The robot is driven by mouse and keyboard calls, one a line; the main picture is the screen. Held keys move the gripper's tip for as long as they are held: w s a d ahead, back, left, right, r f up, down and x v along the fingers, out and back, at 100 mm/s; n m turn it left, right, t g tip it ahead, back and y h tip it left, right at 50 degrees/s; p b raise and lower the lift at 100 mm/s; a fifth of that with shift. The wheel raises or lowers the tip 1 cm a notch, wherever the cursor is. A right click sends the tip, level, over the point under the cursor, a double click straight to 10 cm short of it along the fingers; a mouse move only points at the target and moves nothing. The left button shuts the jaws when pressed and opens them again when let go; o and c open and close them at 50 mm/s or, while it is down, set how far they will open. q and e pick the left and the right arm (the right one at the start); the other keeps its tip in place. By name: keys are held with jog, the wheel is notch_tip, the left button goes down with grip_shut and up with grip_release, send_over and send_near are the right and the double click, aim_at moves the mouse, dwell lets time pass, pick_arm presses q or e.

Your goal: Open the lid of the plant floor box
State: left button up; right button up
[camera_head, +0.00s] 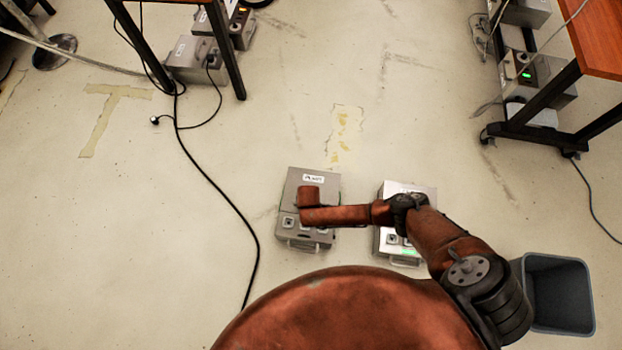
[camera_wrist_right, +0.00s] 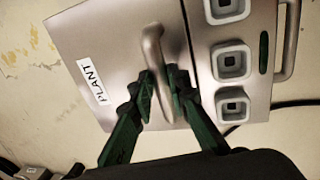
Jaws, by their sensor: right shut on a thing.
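The plant floor box (camera_head: 293,190) is a grey metal box on the floor, with a white label, in the middle of the head view. In the right wrist view, its lid (camera_wrist_right: 112,48) carries a "PLANT" label and a bar handle (camera_wrist_right: 153,45), and lies flat and closed. My right gripper (camera_wrist_right: 160,82) has its dark green fingers on both sides of the handle and is shut on it. In the head view my right arm reaches over the box and hides part of its top. My left gripper is not in view.
A second grey box (camera_head: 392,187) with a green light stands just right of the plant box, partly under my arm. A grey bin (camera_head: 560,290) is at the lower right. A black cable (camera_head: 236,210) runs along the floor to the left. Floor behind the box is clear.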

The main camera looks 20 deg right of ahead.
grip_shut()
